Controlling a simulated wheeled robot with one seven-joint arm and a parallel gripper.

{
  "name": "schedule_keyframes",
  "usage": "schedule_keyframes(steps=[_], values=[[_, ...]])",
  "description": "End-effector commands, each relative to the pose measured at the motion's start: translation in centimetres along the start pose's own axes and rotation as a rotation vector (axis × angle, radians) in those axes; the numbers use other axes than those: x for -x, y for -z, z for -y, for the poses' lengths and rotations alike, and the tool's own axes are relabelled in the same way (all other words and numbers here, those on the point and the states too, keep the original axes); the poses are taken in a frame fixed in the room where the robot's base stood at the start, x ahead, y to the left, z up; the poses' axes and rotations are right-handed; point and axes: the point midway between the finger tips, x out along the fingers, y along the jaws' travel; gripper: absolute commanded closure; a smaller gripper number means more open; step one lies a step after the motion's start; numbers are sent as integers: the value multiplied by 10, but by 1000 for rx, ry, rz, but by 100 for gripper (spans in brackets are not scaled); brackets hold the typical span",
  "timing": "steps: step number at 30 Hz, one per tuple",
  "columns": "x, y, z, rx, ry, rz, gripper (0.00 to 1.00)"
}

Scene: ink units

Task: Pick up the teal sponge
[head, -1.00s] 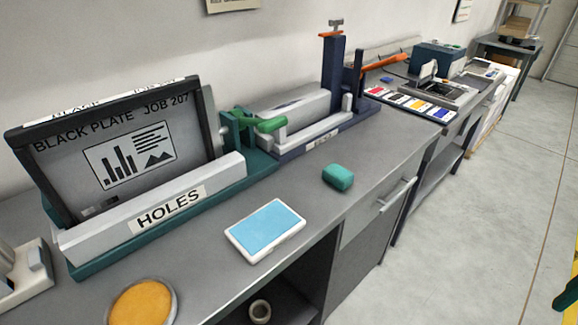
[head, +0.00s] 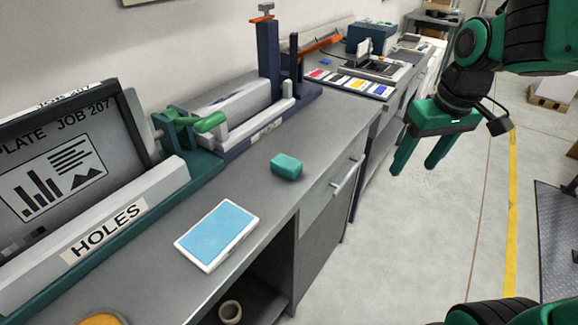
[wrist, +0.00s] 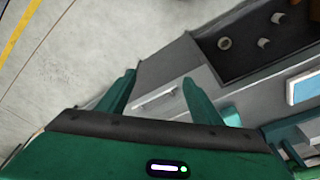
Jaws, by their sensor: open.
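The teal sponge (head: 286,166) lies on the grey bench top near its front edge, above a drawer, with nothing touching it. In the wrist view a small teal patch beside my right finger appears to be the sponge (wrist: 231,115), partly hidden. My gripper (head: 414,168) is green, open and empty. It hangs over the floor side of the bench, to the right of the sponge and clearly apart from it. Its two spread fingers (wrist: 159,77) also show in the wrist view, with the drawer front between and beyond them.
A white-framed blue pad (head: 217,235) lies left of the sponge. A fixture labelled HOLES (head: 107,231) and a dark blue press (head: 268,60) stand behind. A drawer handle (head: 347,173) juts from the bench front. The bench top around the sponge is clear.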

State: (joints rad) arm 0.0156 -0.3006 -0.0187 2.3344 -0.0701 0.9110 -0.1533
Motion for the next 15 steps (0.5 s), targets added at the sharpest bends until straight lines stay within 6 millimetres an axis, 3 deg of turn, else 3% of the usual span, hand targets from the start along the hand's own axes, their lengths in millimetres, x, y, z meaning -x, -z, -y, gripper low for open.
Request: schedule_keyframes(steps=[1,3,7,10,15], values=[[-1,34,35,146,31,-30,41],[0,70,82,321,75,-76,41],[3,107,157,558,148,-144,41],[6,120,192,660,186,-176,41],[-6,126,213,711,207,-189,41]])
